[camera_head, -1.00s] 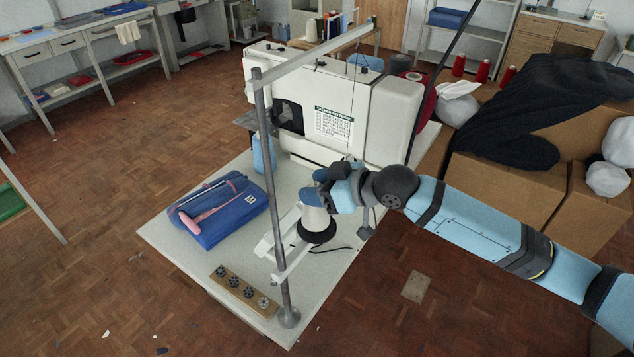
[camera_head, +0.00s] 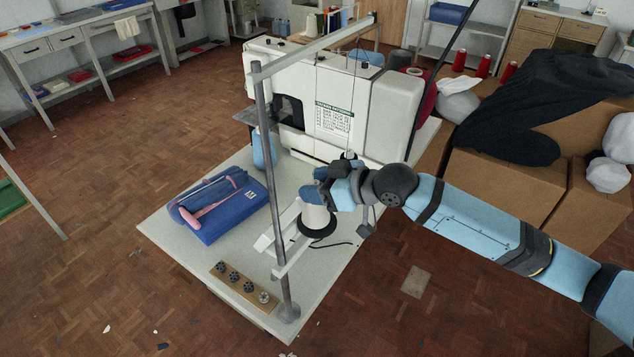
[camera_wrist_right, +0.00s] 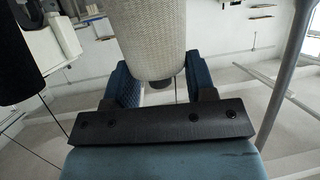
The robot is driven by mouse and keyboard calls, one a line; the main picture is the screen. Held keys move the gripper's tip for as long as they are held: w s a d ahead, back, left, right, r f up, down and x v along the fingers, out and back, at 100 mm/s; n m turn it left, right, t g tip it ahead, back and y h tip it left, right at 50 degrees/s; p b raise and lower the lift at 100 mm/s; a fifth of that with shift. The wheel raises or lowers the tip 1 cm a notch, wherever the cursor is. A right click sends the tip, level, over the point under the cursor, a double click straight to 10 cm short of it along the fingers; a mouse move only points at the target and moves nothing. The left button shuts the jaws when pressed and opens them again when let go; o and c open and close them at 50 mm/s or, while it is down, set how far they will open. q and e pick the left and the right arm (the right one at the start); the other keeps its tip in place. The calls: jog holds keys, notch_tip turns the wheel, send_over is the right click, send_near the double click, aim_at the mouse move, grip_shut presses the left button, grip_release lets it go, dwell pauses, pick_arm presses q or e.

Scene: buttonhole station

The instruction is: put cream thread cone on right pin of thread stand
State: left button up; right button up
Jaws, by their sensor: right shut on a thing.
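The cream thread cone (camera_head: 317,218) is upright, low over the front right part of the table. My right gripper (camera_head: 318,196) is shut on its upper part. In the right wrist view, the cone (camera_wrist_right: 155,42) sits between the blue fingers (camera_wrist_right: 148,85). A round black disc (camera_head: 318,231) shows directly under the cone; I cannot tell whether they touch. The thread stand has a grey pole (camera_head: 270,170) and a pale lower crossbar (camera_head: 293,258). The right pin is hidden by the cone and gripper. My left gripper is in neither current view.
A sewing machine (camera_head: 385,105) stands behind the gripper. A blue bag with pink straps (camera_head: 232,215) lies left of the pole. A wooden strip with several dark knobs (camera_head: 240,282) lies at the table's front. A dark cone-like thing (camera_wrist_right: 18,65) shows left in the wrist view.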

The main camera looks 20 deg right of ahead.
jog(key=o, duration=1.3)
jog(key=b+v, duration=0.2)
jog(key=v, duration=1.1)
jog(key=shift+s+d+r, duration=0.15)
jog(key=shift+s+d, duration=0.05)
jog(key=shift+s, duration=0.15)
jog(key=shift+a, duration=0.1)
notch_tip(320, 180, down, 9)
jog(key=a+m+t+p, duration=0.2)
jog(key=a, duration=0.1)
jog(key=s+a+f+m+h+p, duration=0.1)
jog(key=s+f+m+h+p, duration=0.1)
jog(key=s+f, duration=0.6)
jog(key=s+a+f+m+h+p, duration=0.1)
jog(key=s+f+m+h, duration=0.1)
jog(key=s+f+h, duration=0.2)
jog(key=s+f, duration=0.3)
jog(key=f, duration=0.5)
jog(key=shift+s+a+f+h+p, duration=0.3)
jog(key=shift+s+a+p, duration=0.05)
jog(key=shift+s+a, duration=0.05)
